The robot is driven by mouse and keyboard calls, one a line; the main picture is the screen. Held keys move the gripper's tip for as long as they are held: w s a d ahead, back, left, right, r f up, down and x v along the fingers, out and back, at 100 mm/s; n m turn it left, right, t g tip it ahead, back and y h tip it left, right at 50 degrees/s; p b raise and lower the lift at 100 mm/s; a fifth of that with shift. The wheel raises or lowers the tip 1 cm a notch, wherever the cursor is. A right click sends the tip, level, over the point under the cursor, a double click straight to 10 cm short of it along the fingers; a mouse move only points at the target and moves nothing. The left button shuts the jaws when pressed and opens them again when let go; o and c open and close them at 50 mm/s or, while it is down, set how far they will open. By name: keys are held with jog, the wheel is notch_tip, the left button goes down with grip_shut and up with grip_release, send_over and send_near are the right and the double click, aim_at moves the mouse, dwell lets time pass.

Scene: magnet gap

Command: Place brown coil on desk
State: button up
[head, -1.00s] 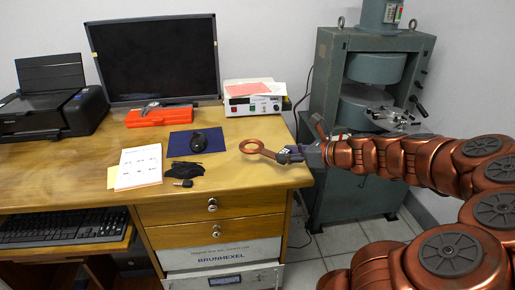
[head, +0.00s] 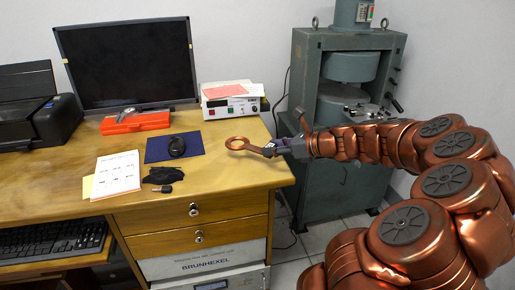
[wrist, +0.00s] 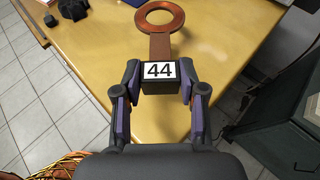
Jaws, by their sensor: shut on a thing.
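The brown coil is a flat copper-coloured ring (head: 238,143) with a short flat handle ending in a dark block marked 44. In the wrist view the coil (wrist: 160,45) points away from me, over the desk's corner area. My gripper (wrist: 157,84) is shut on the block, one finger on each side. In the head view my gripper (head: 271,150) holds the coil over the right part of the wooden desk (head: 230,175). I cannot tell whether the coil touches the desk top or is a little above it.
A white instrument box (head: 231,103) stands behind. A green-grey magnet machine (head: 345,85) stands right of the desk. Bare wood surrounds the coil.

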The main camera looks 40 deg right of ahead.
jog(key=b, duration=0.1)
send_over(258, 155)
jog(key=shift+f, duration=0.45)
jog(key=shift+f+b, duration=0.65)
jog(key=shift+f, duration=1.15)
jog(key=o, duration=1.2)
jog(key=shift+c, duration=0.2)
jog(key=shift+s+d+r, duration=0.15)
jog(key=shift+r, duration=0.05)
jog(key=p+v, duration=0.2)
jog(key=v, duration=0.9)
jog(key=shift+s+d, duration=0.1)
jog(key=shift+s, duration=0.15)
